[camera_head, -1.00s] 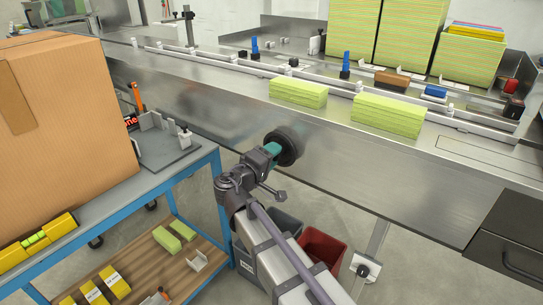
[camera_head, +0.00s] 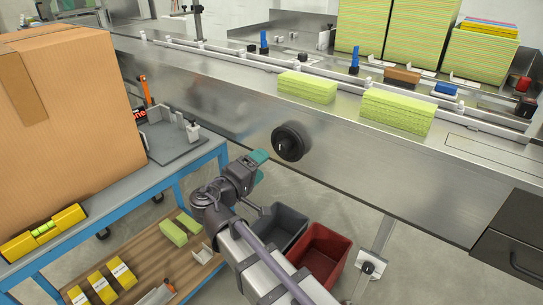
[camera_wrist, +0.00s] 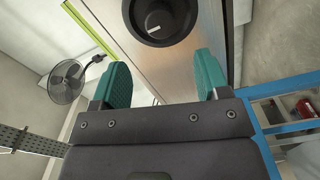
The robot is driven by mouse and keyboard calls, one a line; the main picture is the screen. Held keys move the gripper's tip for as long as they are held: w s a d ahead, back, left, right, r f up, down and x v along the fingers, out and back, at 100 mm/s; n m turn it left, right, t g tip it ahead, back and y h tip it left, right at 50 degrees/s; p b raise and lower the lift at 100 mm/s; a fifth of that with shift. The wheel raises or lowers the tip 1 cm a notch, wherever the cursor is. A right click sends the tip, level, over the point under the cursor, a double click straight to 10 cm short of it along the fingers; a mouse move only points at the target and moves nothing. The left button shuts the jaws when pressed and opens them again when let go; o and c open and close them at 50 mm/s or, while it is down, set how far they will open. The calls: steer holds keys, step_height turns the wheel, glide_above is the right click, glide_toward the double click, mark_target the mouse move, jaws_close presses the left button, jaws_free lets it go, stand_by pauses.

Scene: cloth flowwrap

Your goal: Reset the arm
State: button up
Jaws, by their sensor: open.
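My gripper (camera_head: 258,164) is in front of the steel conveyor's side, below and left of a round black knob (camera_head: 289,142). In the wrist view, the gripper's two teal fingers (camera_wrist: 162,82) stand wide apart with nothing between them. The same knob (camera_wrist: 160,18), with a white mark, shows beyond the fingertips at the top of that view. My gripper is apart from the knob.
The steel conveyor (camera_head: 230,115) carries two green cloth stacks (camera_head: 306,88) (camera_head: 397,113). A large cardboard box (camera_head: 70,110) stands on the blue-framed bench at left. A grey bin (camera_head: 282,230) and a red bin (camera_head: 320,255) stand below my arm.

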steer(key=shift+v, duration=0.85)
